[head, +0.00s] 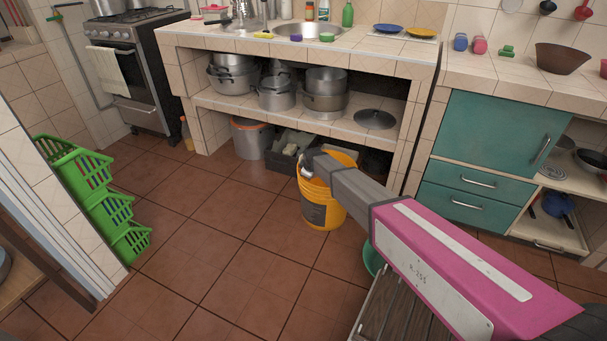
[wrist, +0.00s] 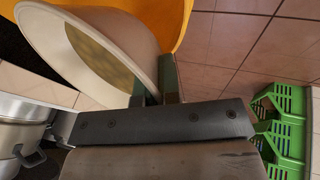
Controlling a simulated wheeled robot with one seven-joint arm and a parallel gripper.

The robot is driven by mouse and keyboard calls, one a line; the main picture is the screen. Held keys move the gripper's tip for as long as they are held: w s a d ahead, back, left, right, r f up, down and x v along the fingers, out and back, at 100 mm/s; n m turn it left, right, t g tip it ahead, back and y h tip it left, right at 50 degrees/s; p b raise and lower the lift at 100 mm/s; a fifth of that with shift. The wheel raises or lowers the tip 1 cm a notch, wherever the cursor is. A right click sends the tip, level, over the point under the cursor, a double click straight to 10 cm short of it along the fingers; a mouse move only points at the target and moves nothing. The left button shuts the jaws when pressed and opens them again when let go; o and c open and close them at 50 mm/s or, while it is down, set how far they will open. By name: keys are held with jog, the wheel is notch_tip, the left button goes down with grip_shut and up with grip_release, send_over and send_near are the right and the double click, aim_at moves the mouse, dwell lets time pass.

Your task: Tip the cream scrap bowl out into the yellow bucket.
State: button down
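The yellow bucket (head: 313,211) stands on the floor in front of the counter, with a dark label on its side. Its orange-yellow wall also shows in the wrist view (wrist: 178,18). The cream scrap bowl (wrist: 142,48) is in the wrist view, steeply tilted in front of the bucket's wall. Its inside shows a dull yellow-green patch; I cannot tell whether this is scraps or the bowl's bottom. My gripper (wrist: 157,88) has its fingers on either side of the bowl's rim. In the head view my gripper (head: 308,163) is at the bucket's top, and the bowl cannot be made out there.
A tiled counter (head: 300,45) with pots on its shelf (head: 200,98) stands behind the bucket. A dark crate (head: 283,160) and a large pot (head: 251,138) are beside it. Green baskets (head: 105,200) stand at the left. The floor between is clear. A teal bin (head: 372,260) is partly behind my arm.

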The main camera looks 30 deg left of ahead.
aim_at(315, 176)
jog(key=shift+w+d+f+y, duration=0.15)
jog(key=shift+w+d, duration=0.1)
jog(key=shift+d, duration=0.25)
jog(key=shift+w+d+f+y, duration=0.15)
jog(key=shift+w+d, duration=0.1)
jog(key=shift+d, duration=0.2)
jog(key=shift+d+m+g+y, duration=0.1)
jog(key=shift+m+g+y, duration=0.2)
jog(key=shift+g+y, duration=0.4)
jog(key=shift+w+d+r+m+g+y, duration=0.1)
jog(key=shift+d+r+m+g+y, duration=0.1)
jog(key=shift+r+y, duration=0.5)
jog(key=shift+w+d+r+m+g+y, duration=0.1)
jog(key=shift+r+g+y, duration=0.1)
jog(key=shift+r+y, duration=0.45)
jog(key=shift+f, duration=0.1)
jog(key=shift+w+d+r+g+y, duration=0.25)
jog(key=shift+d+r+y, duration=0.35)
jog(key=shift+y, duration=0.35)
jog(key=shift+w+d+r+m+g+y, duration=0.2)
jog(key=shift+d+r+m+g+y, duration=0.15)
jog(key=shift+r+y, duration=0.3)
jog(key=w+d+r+m+y, duration=0.2)
jog(key=w+d+m+y, duration=0.2)
jog(key=d+y, duration=0.3)
jog(key=shift+d+g+y, duration=0.3)
jog(key=shift+g+y, duration=0.1)
jog(key=shift+y, duration=1.25)
